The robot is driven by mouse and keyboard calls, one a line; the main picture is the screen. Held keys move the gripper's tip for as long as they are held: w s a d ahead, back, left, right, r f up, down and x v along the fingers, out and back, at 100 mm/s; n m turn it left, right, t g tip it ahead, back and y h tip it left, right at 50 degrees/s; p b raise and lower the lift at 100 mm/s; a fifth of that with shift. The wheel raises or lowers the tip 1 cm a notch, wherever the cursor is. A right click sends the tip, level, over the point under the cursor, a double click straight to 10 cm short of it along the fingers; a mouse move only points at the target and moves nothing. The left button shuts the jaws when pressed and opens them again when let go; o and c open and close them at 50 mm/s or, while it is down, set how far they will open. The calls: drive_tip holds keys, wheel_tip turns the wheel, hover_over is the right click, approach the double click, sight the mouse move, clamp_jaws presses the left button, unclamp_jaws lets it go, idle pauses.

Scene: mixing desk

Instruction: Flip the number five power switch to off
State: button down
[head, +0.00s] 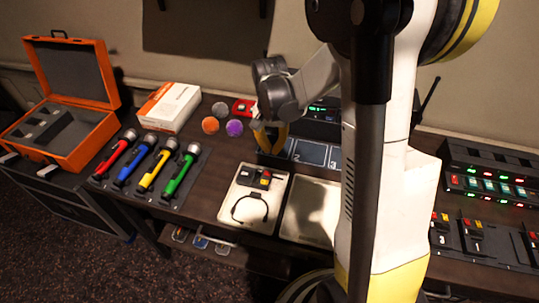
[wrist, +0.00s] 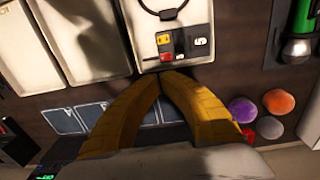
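The number five unit (wrist: 183,46) is a small black pack with a white "5" label, a yellow part and a red part. It lies on a white tray (wrist: 198,12) with a black cable loop. I cannot tell which part is the power switch or its position. In the head view the pack (head: 253,178) lies on the same tray, left of my arm. My gripper (wrist: 165,76) has yellow fingers whose tips meet, with nothing seen between them. In the wrist view the tips are just below the red part; contact is unclear. My gripper (head: 268,140) shows partly in the head view.
A second white tray (head: 308,213) sits to the right, partly behind my arm. Numbered blue pads (head: 309,154) and round coloured foam covers (head: 234,128) lie behind. Several coloured microphones (head: 148,168) lie left. Other packs (head: 457,236) stand at right.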

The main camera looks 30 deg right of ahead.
drive_tip(key=r, duration=0.2)
drive_tip(key=r+p, duration=0.1)
drive_tip(key=r, duration=0.1)
drive_tip(key=shift+s+d, duration=0.15)
drive_tip(key=shift+s, duration=0.05)
idle(0.3)
drive_tip(key=s+a+r+n+t+b, duration=0.1)
drive_tip(key=s+a+r+n+t, duration=0.6)
drive_tip(key=s, duration=0.6)
drive_tip(key=shift+a+r+n+b, duration=0.3)
drive_tip(key=shift+a+r+n, duration=0.7)
drive_tip(key=shift+a+r, duration=1.05)
drive_tip(key=shift+a+f, duration=0.2)
drive_tip(key=shift+f, duration=0.05)
